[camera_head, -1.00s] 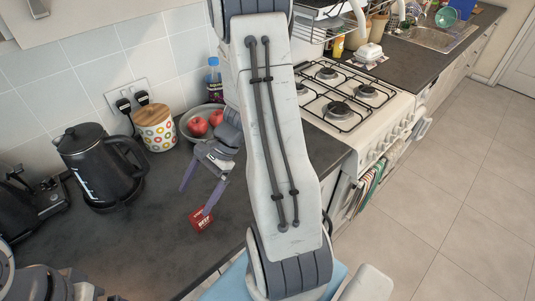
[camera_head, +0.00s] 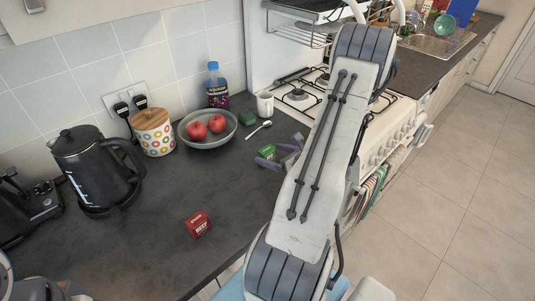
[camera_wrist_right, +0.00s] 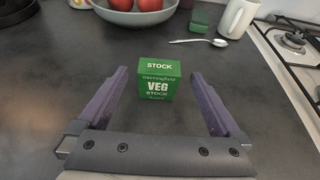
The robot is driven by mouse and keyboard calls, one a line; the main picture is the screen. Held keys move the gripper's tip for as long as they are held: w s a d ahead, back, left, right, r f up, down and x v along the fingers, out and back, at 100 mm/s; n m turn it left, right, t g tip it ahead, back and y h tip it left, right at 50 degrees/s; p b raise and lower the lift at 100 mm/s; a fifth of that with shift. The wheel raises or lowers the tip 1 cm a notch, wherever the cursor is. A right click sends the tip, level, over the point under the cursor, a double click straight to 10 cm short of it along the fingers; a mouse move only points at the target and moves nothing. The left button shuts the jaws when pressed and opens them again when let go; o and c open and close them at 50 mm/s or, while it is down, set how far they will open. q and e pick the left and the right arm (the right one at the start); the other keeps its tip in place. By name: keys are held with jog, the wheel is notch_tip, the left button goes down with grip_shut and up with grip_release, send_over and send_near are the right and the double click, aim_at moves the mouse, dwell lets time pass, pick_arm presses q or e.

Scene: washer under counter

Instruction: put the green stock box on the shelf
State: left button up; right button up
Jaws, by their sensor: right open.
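The green stock box (camera_head: 267,152), lettered VEG STOCK, stands upright on the dark worktop near the stove. It also shows in the right wrist view (camera_wrist_right: 159,85). My right gripper (camera_head: 272,157) is open, low over the worktop. Its two purple-grey fingers are on either side of the box, with a gap on each side in the wrist view. My right arm hides part of the gripper in the head view. A wire shelf (camera_head: 303,37) hangs over the stove at the back. The fingers of my left gripper do not show.
A red beef box (camera_head: 198,224) is left of my arm. Behind are a fruit bowl (camera_head: 222,138), a spoon (camera_head: 258,129), a white mug (camera_head: 265,104) and another small green item (camera_head: 247,117). The kettle (camera_head: 95,165) stands left. The worktop's middle is clear.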

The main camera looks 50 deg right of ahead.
aim_at(261, 151)
jog(key=p+x, duration=0.2)
jog(key=x, duration=0.3)
jog(key=shift+w+f, duration=0.25)
jog(key=shift+f, duration=0.1)
jog(key=shift+w+f, duration=0.1)
jog(key=shift+w, duration=0.1)
grip_shut()
notch_tip(261, 151, up, 18)
jog(key=b, duration=0.1)
